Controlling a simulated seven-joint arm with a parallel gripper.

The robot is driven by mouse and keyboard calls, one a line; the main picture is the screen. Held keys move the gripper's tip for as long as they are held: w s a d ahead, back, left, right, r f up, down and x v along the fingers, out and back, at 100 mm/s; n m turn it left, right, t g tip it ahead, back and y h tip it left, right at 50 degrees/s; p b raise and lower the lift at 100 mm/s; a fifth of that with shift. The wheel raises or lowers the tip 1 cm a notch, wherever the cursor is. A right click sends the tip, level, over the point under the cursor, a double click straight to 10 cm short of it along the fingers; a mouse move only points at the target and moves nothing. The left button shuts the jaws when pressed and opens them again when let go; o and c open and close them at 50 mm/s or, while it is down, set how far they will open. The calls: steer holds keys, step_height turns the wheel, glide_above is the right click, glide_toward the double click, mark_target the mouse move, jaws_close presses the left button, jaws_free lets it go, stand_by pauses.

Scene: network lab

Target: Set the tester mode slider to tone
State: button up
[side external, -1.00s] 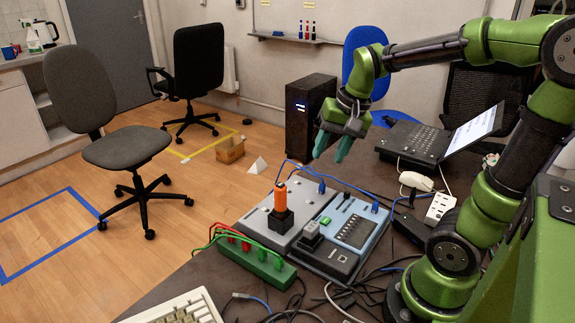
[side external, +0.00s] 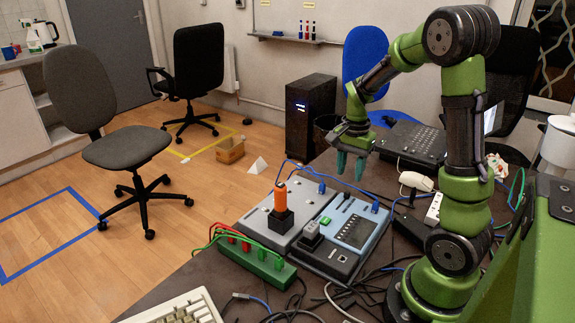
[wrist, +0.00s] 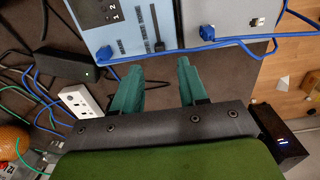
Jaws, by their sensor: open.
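My gripper (side external: 351,165) hangs above and behind the tester, teal fingers pointing down. In the wrist view the gripper (wrist: 158,66) is open and empty, its fingers apart just below the tester's edge, touching nothing.
A grey plate (side external: 257,222) with an orange-handled black block (side external: 280,205) adjoins the tester's left. A green terminal block (side external: 256,262) with cables stands in front. Blue cable (wrist: 215,42) runs along the tester's edge. A laptop-like unit (side external: 410,143) and power strip (side external: 433,208) lie right.

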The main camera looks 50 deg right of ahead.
mark_target(347, 192)
step_height(347, 192, down, 7)
steer(key=shift+r, duration=0.2)
jaws_close()
stand_by(0.4)
